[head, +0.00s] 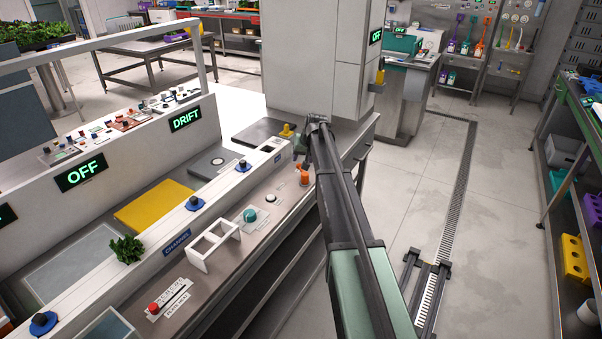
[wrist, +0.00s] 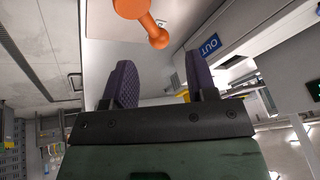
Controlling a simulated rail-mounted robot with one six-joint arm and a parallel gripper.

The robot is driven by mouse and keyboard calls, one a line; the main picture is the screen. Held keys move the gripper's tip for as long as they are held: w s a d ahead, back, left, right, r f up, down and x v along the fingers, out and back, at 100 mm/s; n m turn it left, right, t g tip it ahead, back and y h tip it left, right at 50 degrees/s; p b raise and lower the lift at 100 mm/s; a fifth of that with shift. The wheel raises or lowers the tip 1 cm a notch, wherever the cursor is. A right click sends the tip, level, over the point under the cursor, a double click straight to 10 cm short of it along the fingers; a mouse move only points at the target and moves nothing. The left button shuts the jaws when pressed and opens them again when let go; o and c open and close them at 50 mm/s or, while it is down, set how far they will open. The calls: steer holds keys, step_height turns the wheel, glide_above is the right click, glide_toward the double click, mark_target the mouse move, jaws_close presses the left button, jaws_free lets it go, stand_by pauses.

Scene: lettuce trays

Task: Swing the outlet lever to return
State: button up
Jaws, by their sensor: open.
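The orange lever (head: 303,178) stands at the far right end of the counter in the head view. In the wrist view the orange lever (wrist: 145,15) shows at the top, with a round hub and a short arm ending in a knob. A blue OUT label (wrist: 209,46) is to its right. My gripper (head: 301,152) is above and close to the lever in the head view. In the wrist view my gripper (wrist: 160,80) has its two dark fingers spread with nothing between them. The lever's knob lies beyond the fingertips, apart from them.
A teal knob (head: 250,215), a white two-slot holder (head: 214,245) and a red button (head: 154,308) are along the counter. A yellow knob (head: 287,131) and a tall white cabinet (head: 312,60) stand just behind my gripper. The floor to the right is mostly clear.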

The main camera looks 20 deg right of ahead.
mark_target(300, 164)
steer(key=b+x, duration=0.3)
steer(key=x, duration=0.2)
steer(key=shift+w+f, duration=0.1)
steer(key=shift+f, duration=0.2)
steer(key=shift+d+r, duration=0.1)
steer(key=shift+r, duration=0.05)
jaws_close()
